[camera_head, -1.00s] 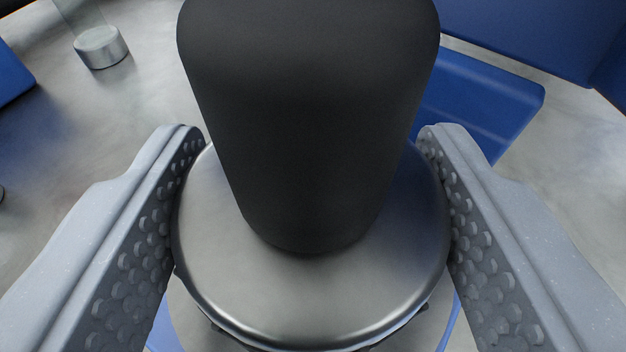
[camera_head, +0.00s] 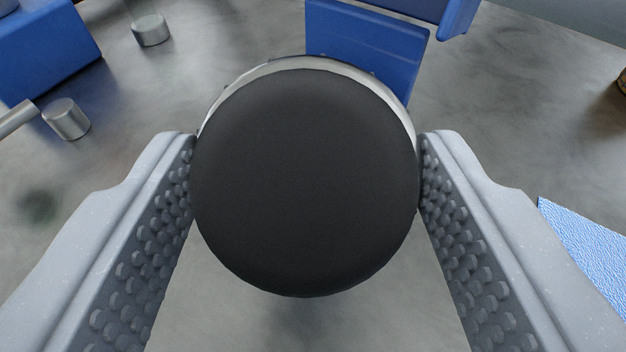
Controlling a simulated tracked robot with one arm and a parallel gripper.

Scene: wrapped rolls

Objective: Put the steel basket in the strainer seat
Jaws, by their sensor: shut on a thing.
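The steel basket (camera_head: 385,88) is between the fingers of my gripper (camera_head: 307,145). A thick black round part (camera_head: 305,185) rises from it toward the camera and hides most of the steel. Only a curved strip of steel rim shows behind its far edge. My gripper is shut on the basket, with one studded finger on each side. The basket's underside is hidden. I cannot pick out the strainer seat in this view.
A blue block (camera_head: 365,40) lies just beyond the basket. Another blue block (camera_head: 48,45) stands at the upper left, near small steel cylinders (camera_head: 66,119) (camera_head: 150,30). A speckled light-blue patch (camera_head: 590,255) is at the right edge. Grey surface (camera_head: 510,110) is open at right.

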